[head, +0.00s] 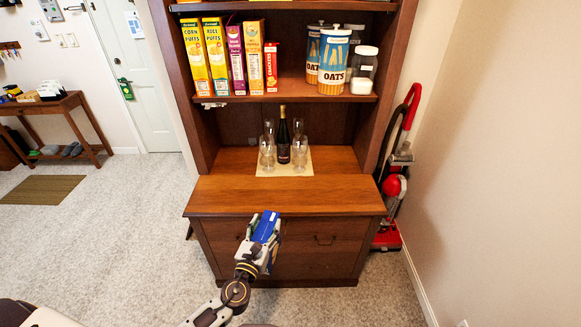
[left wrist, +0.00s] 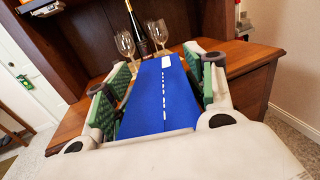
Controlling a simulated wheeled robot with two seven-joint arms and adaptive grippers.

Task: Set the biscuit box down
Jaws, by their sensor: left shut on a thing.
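The biscuit box (left wrist: 160,100) is blue with a white dashed line and a white patch, and fills the space between the finger pads in the left wrist view. It also shows in the head view as a blue block (head: 265,228). My left gripper (head: 262,240) is shut on it, in front of the hutch's lower cabinet. The hutch counter (head: 230,195) is brown wood, and its front part is bare. In the head view I cannot tell how high the box is relative to the counter edge. My right gripper is not in view.
A dark bottle (head: 284,140) and several glasses (head: 267,155) stand on a cream mat (head: 297,172) at the counter's back. Cereal boxes (head: 215,55) and oats canisters (head: 334,62) fill the shelf above. A red vacuum cleaner (head: 393,190) stands right of the hutch.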

